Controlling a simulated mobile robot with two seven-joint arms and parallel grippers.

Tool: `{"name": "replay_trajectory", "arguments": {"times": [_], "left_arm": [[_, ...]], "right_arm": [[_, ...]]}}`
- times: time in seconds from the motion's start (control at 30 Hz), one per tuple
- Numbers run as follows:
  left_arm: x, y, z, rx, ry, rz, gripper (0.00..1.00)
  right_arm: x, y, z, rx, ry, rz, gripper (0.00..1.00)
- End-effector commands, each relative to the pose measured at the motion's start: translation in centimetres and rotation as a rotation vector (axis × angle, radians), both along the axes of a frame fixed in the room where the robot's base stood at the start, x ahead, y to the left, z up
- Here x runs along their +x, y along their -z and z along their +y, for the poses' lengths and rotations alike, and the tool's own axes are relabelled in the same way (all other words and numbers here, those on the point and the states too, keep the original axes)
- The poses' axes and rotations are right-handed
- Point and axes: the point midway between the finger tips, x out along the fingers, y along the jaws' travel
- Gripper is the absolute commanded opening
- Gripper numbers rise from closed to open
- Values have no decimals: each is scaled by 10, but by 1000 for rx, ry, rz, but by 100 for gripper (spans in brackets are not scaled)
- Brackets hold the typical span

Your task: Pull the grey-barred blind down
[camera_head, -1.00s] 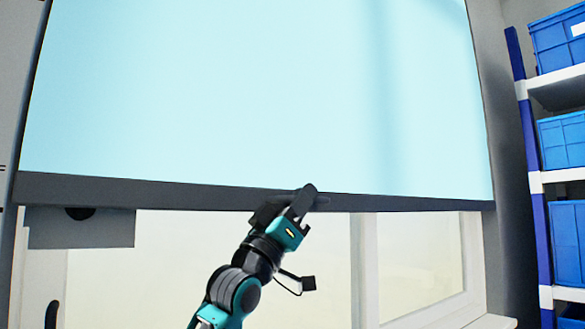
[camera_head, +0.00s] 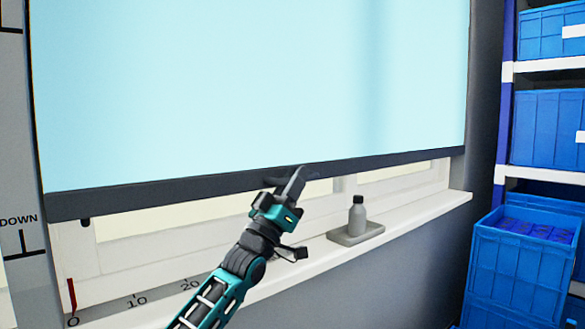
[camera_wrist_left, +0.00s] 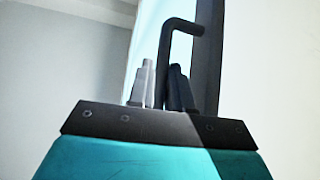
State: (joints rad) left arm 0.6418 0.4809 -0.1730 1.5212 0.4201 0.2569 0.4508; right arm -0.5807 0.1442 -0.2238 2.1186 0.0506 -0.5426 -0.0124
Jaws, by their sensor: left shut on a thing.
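The pale blue blind (camera_head: 250,90) hangs over the window, with a dark grey bar (camera_head: 130,197) along its lower edge. The bar hangs a short way above the white sill, tilted in the picture. My left gripper (camera_head: 291,181) is at the bar near its middle, shut on a dark handle. In the left wrist view the handle (camera_wrist_left: 183,27) is a dark hooked rod, and its lower part runs down by the fingers (camera_wrist_left: 162,92). The bar (camera_wrist_left: 208,55) stands just right of it. The fingers hide part of the handle. My right gripper is not in view.
A scale with numbers and a red mark (camera_head: 72,295) is at the lower left. A "DOWN" mark (camera_head: 18,219) is on the left wall. Blue crates (camera_head: 525,260) stand on shelves at right.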

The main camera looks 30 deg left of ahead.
Motion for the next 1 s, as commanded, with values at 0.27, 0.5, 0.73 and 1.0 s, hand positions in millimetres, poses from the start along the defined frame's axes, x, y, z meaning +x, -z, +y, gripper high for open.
{"name": "replay_trajectory", "arguments": {"times": [0.27,0.5,0.73,1.0], "left_arm": [[0,5,0,-1,1,-2,0],[0,5,0,-1,0,-2,25],[0,5,0,-1,0,-1,38],[-4,10,1,-1,0,1,38]], "right_arm": [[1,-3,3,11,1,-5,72],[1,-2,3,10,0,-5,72],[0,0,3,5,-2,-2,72],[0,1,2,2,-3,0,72]]}}
